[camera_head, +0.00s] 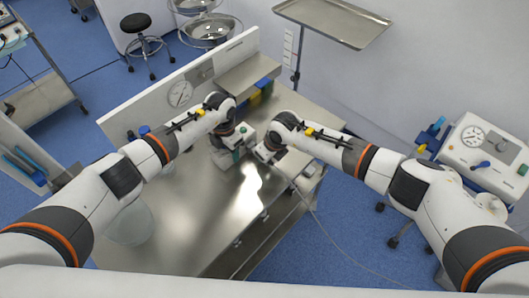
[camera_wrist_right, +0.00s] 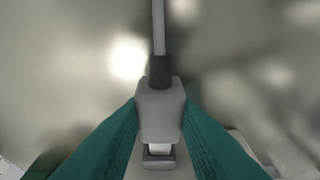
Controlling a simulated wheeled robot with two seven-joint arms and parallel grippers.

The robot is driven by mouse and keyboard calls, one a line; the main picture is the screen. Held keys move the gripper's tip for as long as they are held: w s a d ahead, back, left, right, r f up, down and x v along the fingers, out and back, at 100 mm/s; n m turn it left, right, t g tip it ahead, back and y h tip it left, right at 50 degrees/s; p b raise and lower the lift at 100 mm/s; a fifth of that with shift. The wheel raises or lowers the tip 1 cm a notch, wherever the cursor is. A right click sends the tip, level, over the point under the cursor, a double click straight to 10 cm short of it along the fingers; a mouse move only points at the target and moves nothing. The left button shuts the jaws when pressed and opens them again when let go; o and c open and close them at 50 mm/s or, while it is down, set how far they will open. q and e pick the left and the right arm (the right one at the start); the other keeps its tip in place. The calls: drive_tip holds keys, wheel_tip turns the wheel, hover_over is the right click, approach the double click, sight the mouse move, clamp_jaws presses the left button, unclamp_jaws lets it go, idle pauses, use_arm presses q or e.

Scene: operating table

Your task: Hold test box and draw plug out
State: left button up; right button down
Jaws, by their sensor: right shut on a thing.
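The test box (camera_head: 229,157) is a small pale box with a green part, standing on the steel table (camera_head: 190,224). My left gripper (camera_head: 236,146) is over it and largely hidden by its own wrist; I cannot tell whether it is open or shut. My right gripper (camera_head: 266,153) is just right of the box. In the right wrist view its green fingers are shut on the grey plug (camera_wrist_right: 160,110), whose cable (camera_wrist_right: 158,35) runs away upward. A pale end shows at the plug's lower side, by a slot-like part; I cannot tell how deep it sits.
A white backboard with a round gauge (camera_head: 180,94) lines the table's far left edge. A shelf with yellow and blue bins (camera_head: 262,92) stands at the back. A clear bowl (camera_head: 130,222) is at the left front. The cable hangs off the table's right side.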

drive_tip(key=shift+s+d, duration=0.15)
drive_tip(key=shift+d, duration=0.05)
idle(0.3)
drive_tip(key=shift+s+d, duration=0.15)
drive_tip(key=shift+d, duration=0.1)
drive_tip(key=shift+s+d, duration=0.2)
drive_tip(key=shift+d, duration=0.05)
idle(0.3)
drive_tip(key=shift+s+d, duration=0.15)
drive_tip(key=shift+d, duration=0.05)
drive_tip(key=shift+s+d, duration=0.15)
drive_tip(key=shift+d, duration=0.05)
idle(0.4)
drive_tip(key=shift+s+d, duration=0.5)
drive_tip(key=shift+d, duration=0.1)
